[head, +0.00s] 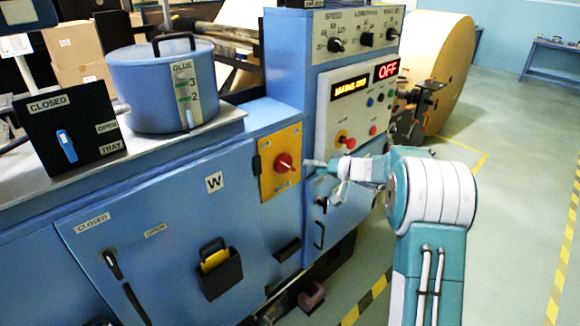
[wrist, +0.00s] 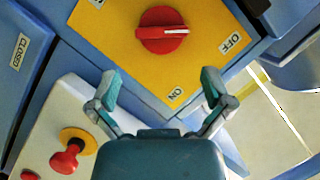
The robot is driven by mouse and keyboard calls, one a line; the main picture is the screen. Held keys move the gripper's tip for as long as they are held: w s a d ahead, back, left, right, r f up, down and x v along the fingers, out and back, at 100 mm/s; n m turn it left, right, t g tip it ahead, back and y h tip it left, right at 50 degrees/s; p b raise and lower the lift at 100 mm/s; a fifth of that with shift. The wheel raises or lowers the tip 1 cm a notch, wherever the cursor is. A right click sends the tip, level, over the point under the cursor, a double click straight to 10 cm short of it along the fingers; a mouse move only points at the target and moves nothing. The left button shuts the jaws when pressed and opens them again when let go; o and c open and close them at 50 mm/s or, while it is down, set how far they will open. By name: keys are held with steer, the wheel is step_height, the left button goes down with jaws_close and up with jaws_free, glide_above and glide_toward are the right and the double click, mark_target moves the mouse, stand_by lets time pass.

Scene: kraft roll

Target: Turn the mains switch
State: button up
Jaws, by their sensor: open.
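The mains switch (head: 284,163) is a red rotary knob on a yellow plate (head: 267,184) on the blue machine's front. In the wrist view the knob (wrist: 162,30) has a white pointer mark that points right, roughly toward the OFF label (wrist: 236,42). The ON label (wrist: 178,93) is at the plate's lower corner there. My gripper (wrist: 160,86) is open and empty, its fingers spread below the knob in that picture. In the head view my gripper (head: 322,177) is just right of the knob, apart from it.
A panel with a red mushroom button on a yellow base (wrist: 68,153) is close to my gripper; it also shows in the head view (head: 346,141). A blue glue pot (head: 168,85) and a black box marked CLOSED (head: 70,130) stand left. Free floor (head: 510,170) lies right.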

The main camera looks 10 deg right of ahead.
mark_target(290, 166)
steer(key=x, duration=0.8)
steer(key=shift+a, duration=0.1)
steer(key=shift+s, duration=0.1)
steer(key=c, duration=0.8)
